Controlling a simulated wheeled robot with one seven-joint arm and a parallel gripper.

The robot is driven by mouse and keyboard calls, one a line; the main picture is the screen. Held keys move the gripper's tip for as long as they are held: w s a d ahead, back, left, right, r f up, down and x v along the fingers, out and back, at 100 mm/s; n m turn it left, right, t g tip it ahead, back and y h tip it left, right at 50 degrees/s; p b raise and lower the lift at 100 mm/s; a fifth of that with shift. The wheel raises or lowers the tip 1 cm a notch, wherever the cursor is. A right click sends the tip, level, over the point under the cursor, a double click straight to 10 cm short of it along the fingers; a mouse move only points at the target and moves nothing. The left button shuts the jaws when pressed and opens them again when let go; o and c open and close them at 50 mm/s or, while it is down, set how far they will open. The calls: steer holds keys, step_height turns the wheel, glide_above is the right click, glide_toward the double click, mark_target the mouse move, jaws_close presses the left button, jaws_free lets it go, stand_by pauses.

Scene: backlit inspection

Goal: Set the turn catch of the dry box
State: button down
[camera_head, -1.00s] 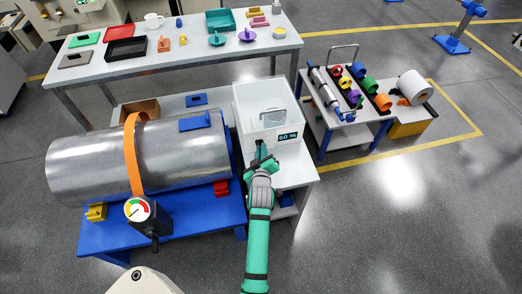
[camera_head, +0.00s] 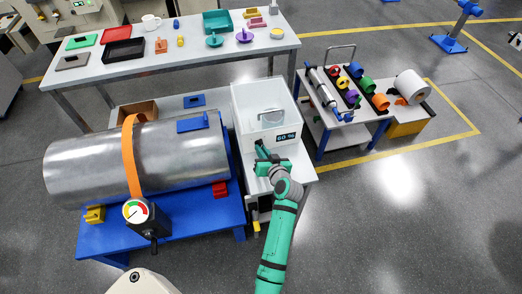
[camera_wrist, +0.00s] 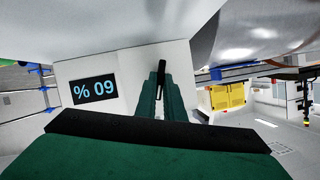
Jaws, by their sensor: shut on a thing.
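The dry box (camera_head: 238,110) is a white box with a clear lid and a small display reading 60 %. It stands on a white table right of the big metal cylinder. My green gripper (camera_head: 262,150) is at the front face of the box, left of the display. In the wrist view my gripper (camera_wrist: 161,85) is shut on the turn catch (camera_wrist: 161,68), a dark narrow bar standing upright in the picture against the white face. The display (camera_wrist: 95,89) shows upside down there. The fingers cover the catch's lower part, and the head view hides most of it.
The metal cylinder (camera_head: 90,165) with an orange strap and a dial gauge (camera_head: 137,211) lies on a blue stand close to the left. A cart (camera_head: 345,130) with coloured rolls stands to the right. Grey floor is free at the lower right.

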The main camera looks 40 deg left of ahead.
steer(key=m+y, duration=0.1)
steer(key=m+g+y, duration=0.1)
steer(key=m, duration=0.1)
steer(key=shift+d+f+m+g, duration=0.1)
steer(key=shift+f+m+g, duration=0.2)
stand_by(0.6)
steer(key=c, duration=1.9)
jaws_free()
steer(key=shift+w, duration=0.1)
steer(key=shift+o, duration=0.2)
steer(key=shift+r, duration=0.1)
steer(key=shift+d+r, duration=0.15)
steer(key=shift+d, duration=0.35)
steer(key=v, duration=1)
steer(key=shift+a, duration=0.1)
